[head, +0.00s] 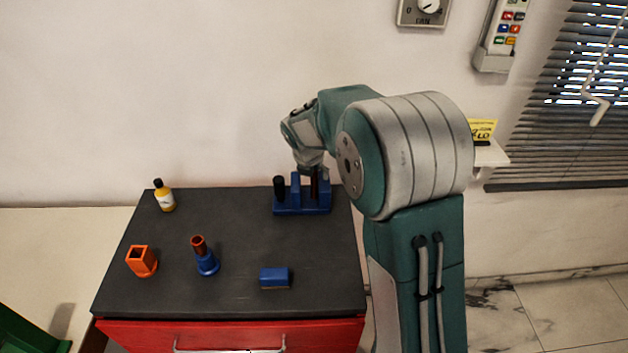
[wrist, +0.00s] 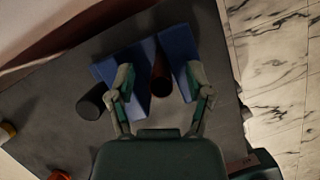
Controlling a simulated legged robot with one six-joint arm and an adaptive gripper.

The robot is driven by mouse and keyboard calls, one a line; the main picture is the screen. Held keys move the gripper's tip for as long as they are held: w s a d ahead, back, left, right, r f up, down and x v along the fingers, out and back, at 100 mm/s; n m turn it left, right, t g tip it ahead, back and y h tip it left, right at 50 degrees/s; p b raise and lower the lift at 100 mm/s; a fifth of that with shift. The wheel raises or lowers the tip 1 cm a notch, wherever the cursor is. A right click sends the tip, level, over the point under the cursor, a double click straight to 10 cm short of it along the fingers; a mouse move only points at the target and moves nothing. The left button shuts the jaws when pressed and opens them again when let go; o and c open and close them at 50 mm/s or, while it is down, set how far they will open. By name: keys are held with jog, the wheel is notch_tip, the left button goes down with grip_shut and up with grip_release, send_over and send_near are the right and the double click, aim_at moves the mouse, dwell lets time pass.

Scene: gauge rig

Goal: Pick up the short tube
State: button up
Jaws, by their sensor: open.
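A dark reddish-brown tube (wrist: 161,70) stands in a blue rack (head: 290,210) at the back right of the table top. In the head view it is partly hidden by my gripper (head: 313,174). In the wrist view my gripper (wrist: 161,84) is open, with one finger on each side of this tube; contact cannot be told. Another reddish-brown tube (head: 198,244) stands upright in a round blue holder (head: 207,264) nearer the front. Which of the two is the short tube I cannot tell for sure. A black cylinder (head: 279,188) stands at the rack's left end.
A yellow bottle (head: 165,200) with a black cap stands at the back left. An orange square holder (head: 142,261) stands front left, and a blue block (head: 275,277) lies front right. The dark table top (head: 235,225) is bare between them. A wall stands behind.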

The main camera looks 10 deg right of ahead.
grip_shut()
